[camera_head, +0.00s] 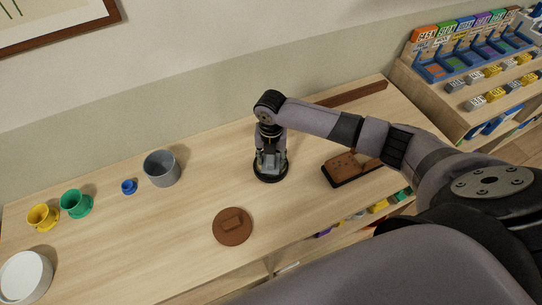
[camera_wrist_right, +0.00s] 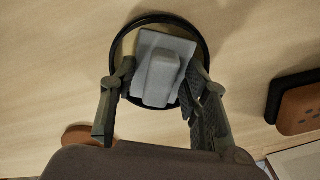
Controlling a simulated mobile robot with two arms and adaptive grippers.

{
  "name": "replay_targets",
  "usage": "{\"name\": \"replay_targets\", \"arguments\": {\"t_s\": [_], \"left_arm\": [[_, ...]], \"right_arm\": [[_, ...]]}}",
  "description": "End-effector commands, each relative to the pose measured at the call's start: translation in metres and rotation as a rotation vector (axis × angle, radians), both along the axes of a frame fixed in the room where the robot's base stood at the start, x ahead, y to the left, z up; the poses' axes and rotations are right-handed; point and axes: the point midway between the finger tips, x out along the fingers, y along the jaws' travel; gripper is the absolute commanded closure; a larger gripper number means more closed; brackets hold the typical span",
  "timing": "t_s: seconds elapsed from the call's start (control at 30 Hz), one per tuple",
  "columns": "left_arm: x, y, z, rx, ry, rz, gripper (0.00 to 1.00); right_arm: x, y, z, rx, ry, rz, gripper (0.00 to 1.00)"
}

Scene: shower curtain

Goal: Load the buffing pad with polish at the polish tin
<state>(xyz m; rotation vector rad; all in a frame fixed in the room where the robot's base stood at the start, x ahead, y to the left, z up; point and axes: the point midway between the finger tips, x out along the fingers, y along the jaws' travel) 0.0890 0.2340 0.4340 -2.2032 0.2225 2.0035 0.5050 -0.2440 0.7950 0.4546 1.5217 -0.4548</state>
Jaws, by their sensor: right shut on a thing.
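My right gripper (camera_head: 268,160) points down over the black round tin (camera_head: 270,179) on the wooden table. In the right wrist view its fingers (camera_wrist_right: 158,95) are on either side of the raised grip of a grey buffing pad (camera_wrist_right: 157,70), and it is shut on that grip. The pad lies within the black ring of the tin (camera_wrist_right: 204,42) in this view; whether it touches the inside is hidden. My left gripper is not in view.
A brown disc with a small block (camera_head: 232,226) lies near the front edge. A brown dotted block on a black base (camera_head: 350,167) is at right. A grey cup (camera_head: 161,168), small blue piece (camera_head: 129,187), green cup (camera_head: 76,203), yellow cup (camera_head: 43,216) and white bowl (camera_head: 26,277) stand left.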

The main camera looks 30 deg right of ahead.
Motion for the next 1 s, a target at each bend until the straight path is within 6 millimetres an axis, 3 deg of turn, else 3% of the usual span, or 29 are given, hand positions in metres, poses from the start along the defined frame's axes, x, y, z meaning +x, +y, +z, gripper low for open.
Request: {"name": "replay_targets", "arguments": {"t_s": [0.37,0.6,1.0], "left_arm": [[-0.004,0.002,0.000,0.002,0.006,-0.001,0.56],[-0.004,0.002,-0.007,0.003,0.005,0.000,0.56],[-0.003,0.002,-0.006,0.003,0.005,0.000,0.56]], "right_arm": [[0.000,0.000,0.000,0.000,0.000,0.000,1.00],[0.000,0.000,-0.015,0.000,0.000,0.000,1.00],[0.000,0.000,-0.013,0.001,0.001,0.000,1.00]]}}
